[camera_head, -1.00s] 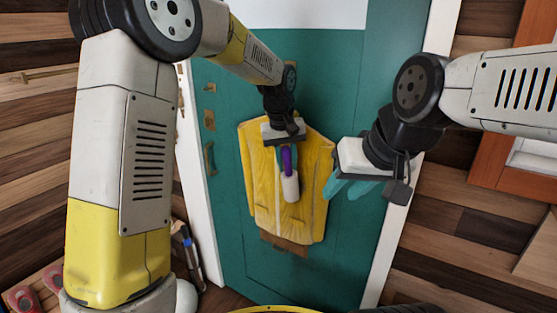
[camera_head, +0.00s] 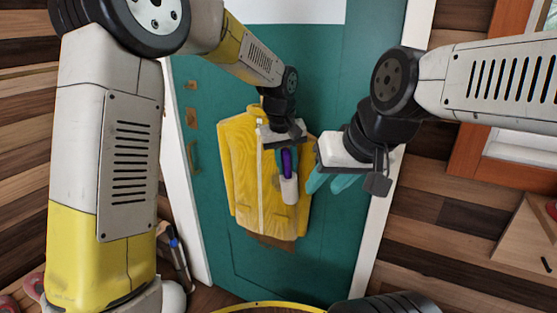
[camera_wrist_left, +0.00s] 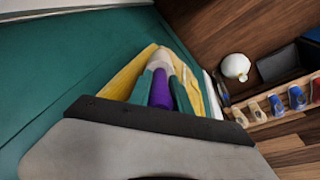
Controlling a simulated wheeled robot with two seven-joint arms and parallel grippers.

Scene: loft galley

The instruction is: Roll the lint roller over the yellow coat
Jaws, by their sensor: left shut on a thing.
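The yellow coat (camera_head: 240,165) hangs spread against the teal door. My left gripper (camera_head: 286,160) is shut on the purple handle of the lint roller (camera_head: 289,190), in front of the coat's right half. The white roll points down and overlaps the coat; whether it touches is hard to tell. In the left wrist view, the lint roller's purple handle (camera_wrist_left: 160,90) sits between the teal fingers, with the coat (camera_wrist_left: 128,76) beyond. My right gripper (camera_head: 331,182) is empty, its teal fingers apart, just right of the coat.
The teal door (camera_head: 325,240) has a white frame and handles at its left.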

